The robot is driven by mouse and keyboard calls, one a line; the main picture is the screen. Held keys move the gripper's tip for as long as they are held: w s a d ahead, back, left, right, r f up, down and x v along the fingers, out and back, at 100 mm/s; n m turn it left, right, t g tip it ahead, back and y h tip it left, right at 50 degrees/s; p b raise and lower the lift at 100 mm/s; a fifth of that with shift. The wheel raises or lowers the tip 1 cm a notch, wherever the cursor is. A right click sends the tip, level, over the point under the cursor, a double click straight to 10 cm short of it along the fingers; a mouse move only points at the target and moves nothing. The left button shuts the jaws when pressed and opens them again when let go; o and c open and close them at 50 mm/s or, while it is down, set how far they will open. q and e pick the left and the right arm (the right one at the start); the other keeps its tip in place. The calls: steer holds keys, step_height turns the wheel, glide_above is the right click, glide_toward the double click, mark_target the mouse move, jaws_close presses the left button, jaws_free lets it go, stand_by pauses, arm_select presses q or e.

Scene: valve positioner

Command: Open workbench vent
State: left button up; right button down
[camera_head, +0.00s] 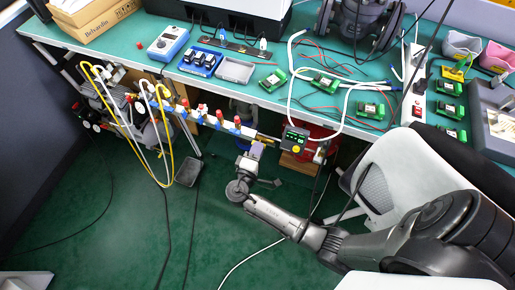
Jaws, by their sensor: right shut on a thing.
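A row of blue and white valve blocks with red knobs (203,111) runs along the front edge of the green workbench (225,95). A brass-coloured fitting (267,138) is at its right end, beside a gauge with a lit display (295,142). My right gripper (257,149) reaches up from below to this right end, just under the brass fitting. It is shut on a small part there, which I take to be the vent handle; the fingers hide most of it. I cannot tell the handle's angle. My left gripper is not in view.
Yellow and white hoses (165,135) hang at the bench's left. A white and black chair (395,170) stands close to my right arm. Green circuit boards (325,82) and a white cable lie on the bench top. A small grey tray (187,173) is below the bench.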

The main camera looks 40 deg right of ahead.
steer(key=c, duration=1.2)
jaws_free()
steer(key=p+v, duration=0.2)
steer(key=v, duration=1.1)
steer(key=shift+s+a, duration=0.25)
steer(key=shift+a, duration=0.1)
